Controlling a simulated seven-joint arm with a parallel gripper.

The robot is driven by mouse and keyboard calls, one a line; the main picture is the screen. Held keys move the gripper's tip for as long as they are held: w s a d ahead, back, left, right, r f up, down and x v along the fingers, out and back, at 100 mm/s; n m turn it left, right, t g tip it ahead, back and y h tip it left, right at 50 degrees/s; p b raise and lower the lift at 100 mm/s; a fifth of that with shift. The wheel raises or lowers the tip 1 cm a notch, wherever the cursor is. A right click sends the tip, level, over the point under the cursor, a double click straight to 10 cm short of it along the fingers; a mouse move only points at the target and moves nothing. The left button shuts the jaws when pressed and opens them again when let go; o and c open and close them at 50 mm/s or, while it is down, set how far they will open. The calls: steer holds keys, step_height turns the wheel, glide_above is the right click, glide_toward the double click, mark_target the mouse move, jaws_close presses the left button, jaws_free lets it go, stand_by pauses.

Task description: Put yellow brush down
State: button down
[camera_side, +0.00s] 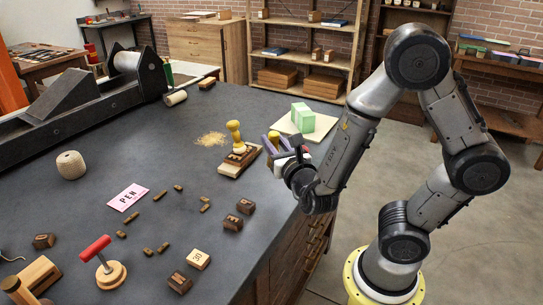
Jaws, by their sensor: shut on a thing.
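My gripper (271,146) is at the right edge of the dark table, just right of a wooden block (232,168). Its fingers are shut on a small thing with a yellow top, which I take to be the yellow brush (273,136). The fingers hide most of it, and I cannot tell whether its lower end touches the table. A separate piece with a yellow knobbed handle (234,131) and a pale base stands upright on the wooden block, apart from the gripper.
A green block (302,117) sits on a pale sheet (322,125) behind my gripper. Wooden type blocks (246,206) lie in front. A pink PEN card (128,197), twine ball (70,165) and red-handled tool (96,248) are left. Bare table lies behind the yellow-handled piece.

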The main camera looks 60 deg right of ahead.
steer(key=shift+r, duration=0.6)
steer(key=w+a+r+m+g+h, duration=0.1)
steer(key=w+a+r, duration=0.1)
steer(key=w, duration=0.8)
steer(key=w+a+r, duration=0.3)
steer(key=w, duration=0.7)
steer(key=shift+w+d+f, duration=0.15)
steer(key=shift+w+f, duration=2.2)
steer(key=shift+f, duration=0.1)
steer(key=shift+w+d+f, duration=0.2)
steer(key=shift+w+f, duration=2.1)
steer(key=shift+f, duration=0.15)
steer(key=shift+w+d+f, duration=0.15)
steer(key=shift+w+f, duration=2.2)
steer(key=shift+f, duration=0.1)
steer(key=shift+f, duration=0.1)
steer(key=c, duration=0.7)
jaws_free()
steer(key=shift+f, duration=0.1)
steer(key=shift+o, duration=0.2)
